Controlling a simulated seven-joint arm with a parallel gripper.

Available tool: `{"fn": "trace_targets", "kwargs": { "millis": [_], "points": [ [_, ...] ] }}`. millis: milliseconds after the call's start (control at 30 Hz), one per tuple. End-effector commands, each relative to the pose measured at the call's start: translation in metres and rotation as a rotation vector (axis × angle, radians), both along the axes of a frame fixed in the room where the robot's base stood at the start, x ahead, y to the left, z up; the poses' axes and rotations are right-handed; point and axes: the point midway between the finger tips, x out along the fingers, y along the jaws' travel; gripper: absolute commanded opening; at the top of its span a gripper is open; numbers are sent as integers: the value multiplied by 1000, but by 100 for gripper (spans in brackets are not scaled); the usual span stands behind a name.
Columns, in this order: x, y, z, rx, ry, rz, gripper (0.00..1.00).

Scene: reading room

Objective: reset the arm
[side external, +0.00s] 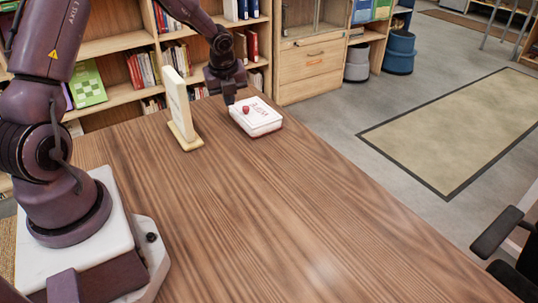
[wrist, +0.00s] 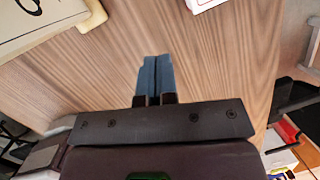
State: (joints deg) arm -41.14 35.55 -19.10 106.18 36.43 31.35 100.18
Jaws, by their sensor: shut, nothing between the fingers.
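My gripper (side external: 229,98) is at the far end of the table (side external: 270,210), above the surface and just behind a white box with red lettering (side external: 262,120). In the wrist view my gripper's fingers (wrist: 155,62) are together with nothing between them. A small red ball-like thing (side external: 246,109) shows at the box's left side; I cannot tell whether it is a knob or a loose object. A corner of the white box also shows at the top of the wrist view (wrist: 205,4).
A cream upright panel on a foot (side external: 179,108) stands left of the box; it also seems to show in the wrist view (wrist: 45,18). Bookshelves (side external: 120,95) and a wooden cabinet (side external: 310,68) stand behind the table. The table's front and middle are clear. A dark chair (side external: 505,240) is at right.

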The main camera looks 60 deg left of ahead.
Motion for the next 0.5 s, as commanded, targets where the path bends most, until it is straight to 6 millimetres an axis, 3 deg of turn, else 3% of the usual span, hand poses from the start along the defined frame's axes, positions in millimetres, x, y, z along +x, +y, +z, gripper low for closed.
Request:
{"fn": "trace_targets", "kwargs": {
  "millis": [167,300,500],
  "points": [
    [-40,-25,35,-68,-46,606,0],
    [-71,-61,78,-109,-140,1060,0],
    [-118,-119,132,-235,-292,1572,0]
  ]
}}
